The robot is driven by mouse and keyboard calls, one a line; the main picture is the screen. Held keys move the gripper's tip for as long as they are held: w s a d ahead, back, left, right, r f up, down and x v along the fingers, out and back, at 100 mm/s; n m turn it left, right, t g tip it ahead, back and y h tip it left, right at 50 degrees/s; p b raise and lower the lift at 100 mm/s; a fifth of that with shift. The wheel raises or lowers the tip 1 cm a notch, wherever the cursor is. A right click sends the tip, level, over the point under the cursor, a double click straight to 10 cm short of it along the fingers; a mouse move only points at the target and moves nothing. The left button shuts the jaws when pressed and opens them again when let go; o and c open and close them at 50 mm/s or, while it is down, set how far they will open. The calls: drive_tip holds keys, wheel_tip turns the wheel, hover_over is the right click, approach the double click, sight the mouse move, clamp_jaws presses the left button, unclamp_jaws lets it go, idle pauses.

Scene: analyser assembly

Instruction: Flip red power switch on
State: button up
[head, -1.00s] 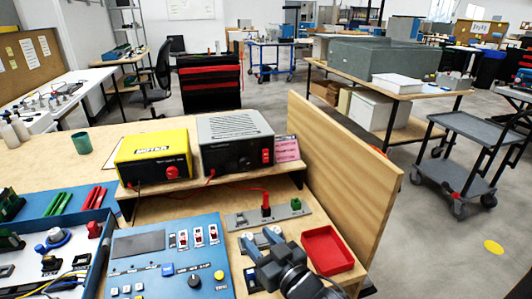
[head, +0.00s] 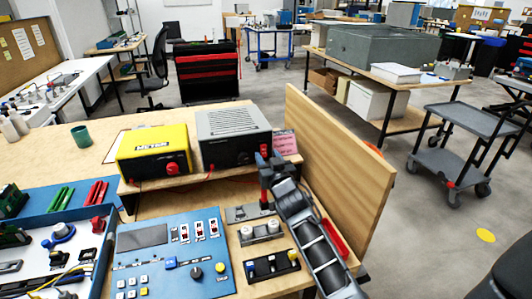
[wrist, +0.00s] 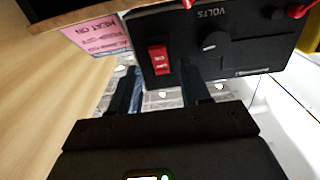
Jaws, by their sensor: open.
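The red rocker switch (wrist: 158,60) sits on the black front panel of the grey power supply (head: 232,126), beside a black knob (wrist: 213,43) marked VOLTS. The wrist view shows the panel turned over. My gripper (head: 270,160) is open and empty in front of the supply's right end. In the wrist view its two fingers straddle the line of the switch, one to each side. I cannot tell whether they touch the panel. In the head view my gripper partly covers the switch area.
A yellow meter box (head: 152,148) stands left of the supply on the same shelf. A pink label (wrist: 100,35) is beside the panel. A wooden board (head: 335,160) rises to the right. A blue control panel (head: 150,260) with smaller switches lies in front.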

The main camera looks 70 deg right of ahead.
drive_tip(key=shift+x, duration=1)
clamp_jaws()
